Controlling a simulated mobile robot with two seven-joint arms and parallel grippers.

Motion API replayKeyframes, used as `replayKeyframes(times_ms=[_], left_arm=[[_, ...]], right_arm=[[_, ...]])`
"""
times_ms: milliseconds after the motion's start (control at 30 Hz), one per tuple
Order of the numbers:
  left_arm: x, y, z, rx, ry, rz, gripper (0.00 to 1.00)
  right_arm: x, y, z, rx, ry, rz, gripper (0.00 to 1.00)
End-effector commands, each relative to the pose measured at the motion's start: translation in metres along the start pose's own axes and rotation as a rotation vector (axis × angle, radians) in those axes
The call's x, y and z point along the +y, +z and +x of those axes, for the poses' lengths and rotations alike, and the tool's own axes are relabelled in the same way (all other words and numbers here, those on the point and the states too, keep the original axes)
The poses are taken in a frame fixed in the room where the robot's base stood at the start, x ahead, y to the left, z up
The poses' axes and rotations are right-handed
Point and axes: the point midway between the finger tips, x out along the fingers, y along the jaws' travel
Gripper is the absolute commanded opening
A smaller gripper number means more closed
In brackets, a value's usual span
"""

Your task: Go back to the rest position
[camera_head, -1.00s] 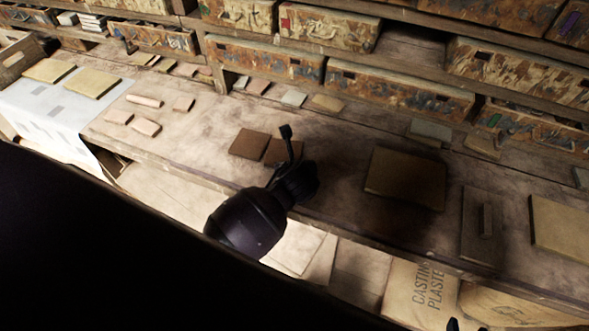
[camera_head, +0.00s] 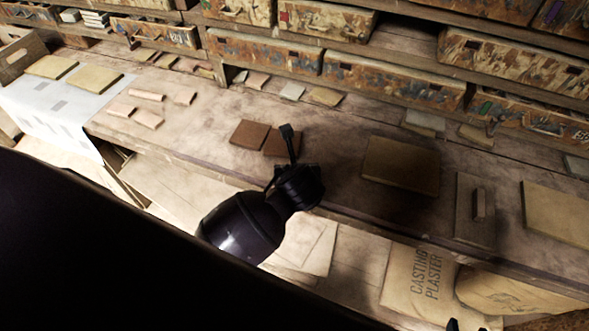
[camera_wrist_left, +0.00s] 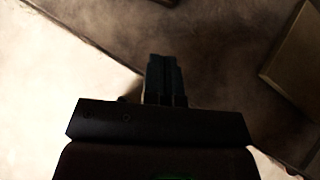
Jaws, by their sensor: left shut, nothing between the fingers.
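My left gripper (camera_head: 287,132) is shut and empty. It hangs over the front part of the workbench (camera_head: 225,165), and its fingers overlap the right one of two reddish-brown tiles in the head view. Its shut fingers also show in the left wrist view (camera_wrist_left: 165,75), with bare bench and the bench edge beyond them. Small dark tips at the bottom right of the head view look like my right gripper (camera_head: 466,326); most of it is out of frame.
A plaster bag (camera_head: 410,285) stands below the bench front. Drawers (camera_head: 395,78) line the back.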

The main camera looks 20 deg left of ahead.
Motion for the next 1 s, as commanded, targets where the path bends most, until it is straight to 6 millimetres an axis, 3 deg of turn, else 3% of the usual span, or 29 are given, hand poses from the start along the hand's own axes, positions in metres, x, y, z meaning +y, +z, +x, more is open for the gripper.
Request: replayKeyframes(times_ms=[100, 300, 667, 833, 1000], left_arm=[[0.0, -0.001, -0.019, 0.001, -0.002, 0.0, 0.0], [0.0, -0.001, -0.036, 0.0, 0.0, 0.0, 0.0], [0.0, -0.001, -0.039, 0.001, 0.0, -0.016, 0.0], [-0.006, 0.003, -0.04, -0.016, -0.037, -0.18, 0.0], [-0.026, 0.009, -0.04, -0.02, -0.173, -0.483, 0.0]], right_arm=[[-0.001, -0.004, 0.001, 0.007, -0.001, 0.001, 0.54], [-0.001, -0.002, 0.0, 0.004, -0.001, 0.002, 0.54], [-0.001, -0.001, 0.0, 0.002, -0.001, 0.002, 0.54], [-0.001, -0.001, 0.0, 0.001, -0.001, 0.001, 0.54], [-0.001, 0.0, 0.0, -0.001, -0.001, 0.001, 0.54]])
